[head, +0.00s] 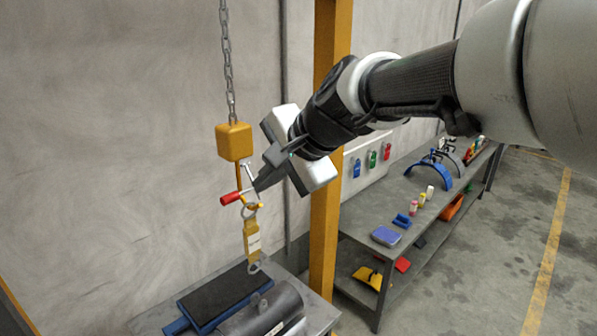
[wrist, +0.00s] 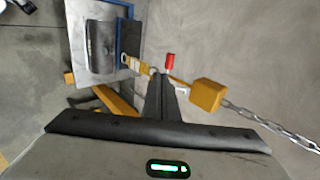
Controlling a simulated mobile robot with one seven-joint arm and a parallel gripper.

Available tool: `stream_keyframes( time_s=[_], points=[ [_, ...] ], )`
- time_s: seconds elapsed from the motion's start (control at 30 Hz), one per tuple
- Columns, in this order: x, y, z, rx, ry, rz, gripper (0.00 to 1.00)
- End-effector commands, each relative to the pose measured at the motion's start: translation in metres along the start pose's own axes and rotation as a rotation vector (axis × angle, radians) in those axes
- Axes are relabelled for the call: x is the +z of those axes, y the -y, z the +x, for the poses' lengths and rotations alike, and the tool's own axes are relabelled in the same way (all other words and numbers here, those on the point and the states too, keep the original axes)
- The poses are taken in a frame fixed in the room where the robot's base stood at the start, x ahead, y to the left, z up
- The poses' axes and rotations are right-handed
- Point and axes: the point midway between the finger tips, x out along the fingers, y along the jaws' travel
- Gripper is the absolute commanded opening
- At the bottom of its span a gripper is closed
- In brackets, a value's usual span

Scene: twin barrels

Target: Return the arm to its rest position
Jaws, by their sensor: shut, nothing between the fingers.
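My gripper (head: 258,186) is shut with nothing between its fingers. In the head view its fingertips are right beside the hook under a yellow block (head: 234,141), overlapping it in the picture; I cannot tell if they touch. A red-handled piece (head: 230,198) sticks out to the left at the hook. In the wrist view the closed fingers (wrist: 161,88) point up toward the red handle (wrist: 169,62), with the yellow block (wrist: 207,95) to their right. My arm is stretched out from the upper right of the head view.
A chain (head: 228,65) holds the block. A yellow tagged link (head: 252,240) hangs below, above a grey metal cylinder (head: 268,312) and a blue-edged dark tray (head: 222,296). A yellow post (head: 325,240) stands behind my wrist. A workbench (head: 375,205) with small items is at right.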

Motion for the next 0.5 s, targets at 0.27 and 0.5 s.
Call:
stream_keyframes(
  time_s=[0.27,0.5],
  points=[
    [-0.003,-0.018,-0.029,0.029,-0.027,-0.061,0.00],
    [-0.017,-0.131,-0.095,0.248,-0.153,-0.434,0.00]
  ],
)
